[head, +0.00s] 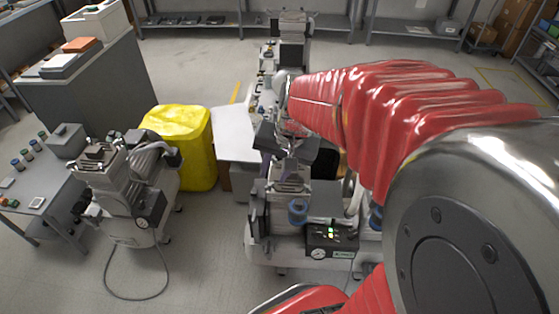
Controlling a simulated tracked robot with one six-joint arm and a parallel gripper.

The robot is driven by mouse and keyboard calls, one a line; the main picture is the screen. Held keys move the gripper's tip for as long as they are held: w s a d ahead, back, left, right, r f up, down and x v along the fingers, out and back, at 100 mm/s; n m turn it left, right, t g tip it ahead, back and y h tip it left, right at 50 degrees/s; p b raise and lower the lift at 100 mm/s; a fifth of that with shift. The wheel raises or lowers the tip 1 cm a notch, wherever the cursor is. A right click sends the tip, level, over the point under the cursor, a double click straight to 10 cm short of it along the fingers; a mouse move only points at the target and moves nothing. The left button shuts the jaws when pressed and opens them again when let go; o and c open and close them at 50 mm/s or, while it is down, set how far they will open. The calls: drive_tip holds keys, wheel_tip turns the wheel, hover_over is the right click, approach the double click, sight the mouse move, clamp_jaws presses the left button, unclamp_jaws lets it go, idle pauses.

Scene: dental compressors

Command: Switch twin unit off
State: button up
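A grey compressor unit (283,245), which looks like the twin unit, stands on the floor at the centre of the head view. Its black control box (332,240) faces me at the front, with a small gauge and lit green lights. Blue-topped parts stand on both sides of the box. My red-sleeved arm reaches in from the right and covers much of the unit's right side. My gripper (286,142) is above and behind the control box, apart from it. Its fingers are small and dark against the machinery, so their opening is unclear. The switch itself is too small to make out.
A smaller compressor (128,195) with a trailing cable stands left. A yellow covered bin (182,140) and a white-topped table (233,132) are behind it. Another machine (288,45) stands at the back. A workbench (40,200) lines the left edge. Floor between the compressors is clear.

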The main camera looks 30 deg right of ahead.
drive_tip(key=w+d+f+m, duration=0.3)
drive_tip(key=d+f+m, duration=0.1)
drive_tip(key=d+f, duration=0.2)
drive_tip(key=m+g+y, duration=0.1)
drive_tip(key=m+y, duration=0.1)
drive_tip(key=m, duration=0.6)
hover_over(318, 232)
drive_tip(key=w, duration=0.1)
wheel_tip(318, 232, down, 16)
drive_tip(key=s+d+f+m, duration=0.2)
drive_tip(key=f, duration=0.3)
drive_tip(key=s+d+f+m, duration=0.2)
drive_tip(key=f, duration=0.4)
drive_tip(key=shift+s+d+m+y, duration=0.15)
drive_tip(key=shift+d+m+y, duration=0.2)
drive_tip(key=shift+m+y, duration=0.05)
drive_tip(key=x, duration=1.3)
drive_tip(key=shift+w+a+f, duration=0.1)
drive_tip(key=shift+w+f, duration=0.2)
clamp_jaws()
